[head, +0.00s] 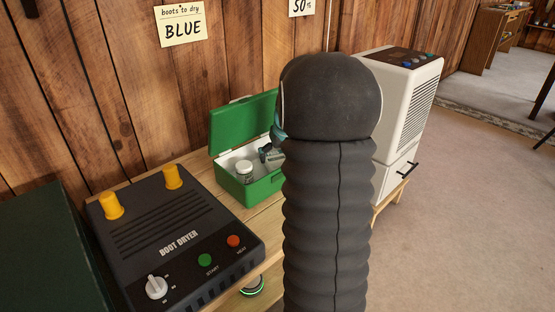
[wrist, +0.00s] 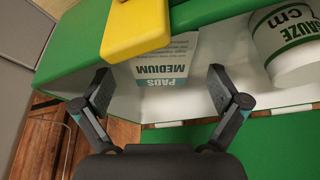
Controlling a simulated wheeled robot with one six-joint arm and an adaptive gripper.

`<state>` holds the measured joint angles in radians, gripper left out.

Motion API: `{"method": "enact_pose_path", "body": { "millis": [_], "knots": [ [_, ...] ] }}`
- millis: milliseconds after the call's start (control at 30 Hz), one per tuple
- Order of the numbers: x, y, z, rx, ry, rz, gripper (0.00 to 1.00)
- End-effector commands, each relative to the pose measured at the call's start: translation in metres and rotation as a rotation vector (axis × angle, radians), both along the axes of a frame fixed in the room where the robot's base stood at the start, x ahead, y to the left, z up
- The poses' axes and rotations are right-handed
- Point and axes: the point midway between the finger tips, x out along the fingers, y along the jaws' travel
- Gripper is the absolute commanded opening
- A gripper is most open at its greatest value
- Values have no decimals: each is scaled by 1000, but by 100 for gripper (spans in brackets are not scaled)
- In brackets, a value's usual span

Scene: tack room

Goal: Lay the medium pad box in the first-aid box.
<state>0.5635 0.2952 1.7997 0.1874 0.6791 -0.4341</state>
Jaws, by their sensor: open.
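The green first-aid box (head: 236,188) stands with its lid open on the wooden bench in the head view. Its green edge (wrist: 75,50) and white inside fill much of the wrist view. The medium pad box (wrist: 165,68), white and teal with "PADS MEDIUM" on it, is inside the first-aid box in the wrist view. In the head view my arm hides part of the gripper and the first-aid box.
A white gauze jar (wrist: 290,65) is in the first-aid box; it also shows in the head view (head: 245,171). A black boot dryer (head: 175,235) with yellow pegs stands to the left. A white appliance (head: 405,105) stands on the right, partly behind my arm. The floor at right is clear.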

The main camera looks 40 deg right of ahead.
Motion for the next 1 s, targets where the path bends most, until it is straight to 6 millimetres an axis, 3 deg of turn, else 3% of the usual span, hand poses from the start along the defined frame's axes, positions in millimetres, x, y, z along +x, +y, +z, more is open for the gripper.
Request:
{"method": "enact_pose_path", "body": {
  "millis": [100, 300, 633, 767, 1000],
  "knots": [
    [-9, 2, 27, -3, -3, -1, 97],
    [-23, 6, 60, -2, -3, 0, 97],
    [-35, 17, 86, -1, -2, 7, 97],
    [-47, 52, 100, -6, -9, 31, 97],
    [-100, 152, 127, -14, -32, 100, 97]
  ]
}}
